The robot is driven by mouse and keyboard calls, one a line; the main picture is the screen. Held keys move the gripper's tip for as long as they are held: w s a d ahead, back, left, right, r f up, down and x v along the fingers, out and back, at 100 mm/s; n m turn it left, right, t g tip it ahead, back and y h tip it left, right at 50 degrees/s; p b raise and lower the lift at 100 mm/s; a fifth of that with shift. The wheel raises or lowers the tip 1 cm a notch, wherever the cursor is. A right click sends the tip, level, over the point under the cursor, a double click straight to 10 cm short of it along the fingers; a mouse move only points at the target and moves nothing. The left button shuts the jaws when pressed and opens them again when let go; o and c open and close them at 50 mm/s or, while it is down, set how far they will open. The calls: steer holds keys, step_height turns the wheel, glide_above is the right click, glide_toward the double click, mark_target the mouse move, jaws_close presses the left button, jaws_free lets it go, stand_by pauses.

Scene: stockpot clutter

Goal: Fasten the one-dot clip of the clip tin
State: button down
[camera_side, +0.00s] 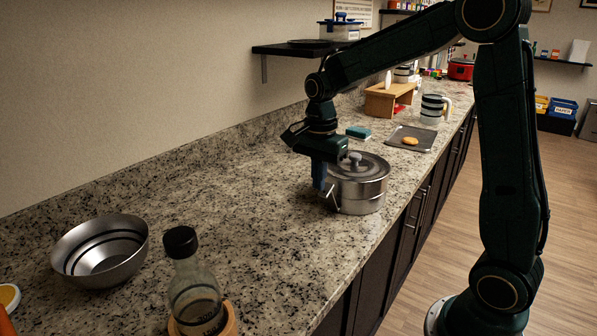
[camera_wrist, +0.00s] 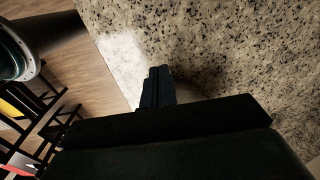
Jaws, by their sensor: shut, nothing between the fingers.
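The clip tin (camera_side: 362,190) is a round metal pot with a lid and a knob on top, standing on the granite counter in the side view. A thin wire-like clip (camera_side: 331,194) shows low on its left side; its dots are too small to read. My gripper (camera_side: 320,184) is shut and empty, pointing down right beside the tin's left wall. I cannot tell whether it touches the clip. In the wrist view my closed fingertips (camera_wrist: 157,76) stand over the counter, and my gripper body hides most of the tin.
A metal bowl (camera_side: 100,253) and a dark-capped bottle (camera_side: 190,280) stand in front at left. Behind the tin are a tray (camera_side: 420,133) with a yellow-orange round item, a sponge (camera_side: 358,132) and a striped mug (camera_side: 432,108). Bare counter lies left of the tin.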

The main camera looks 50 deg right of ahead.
mark_target(331, 200)
steer(key=shift+f, duration=0.1)
stand_by(0.3)
steer(key=shift+d+f, duration=0.35)
steer(key=shift+f, duration=0.3)
steer(key=shift+d+f, duration=0.35)
steer(key=shift+f, duration=0.25)
steer(key=shift+d, duration=2.5)
steer(key=shift+a+r, duration=0.5)
steer(key=shift+r, duration=0.85)
steer(key=shift+a+r, duration=0.5)
steer(key=shift+r, duration=0.8)
steer(key=shift+a+r, duration=0.5)
steer(key=shift+r, duration=0.85)
steer(key=shift+s+a+r, duration=0.1)
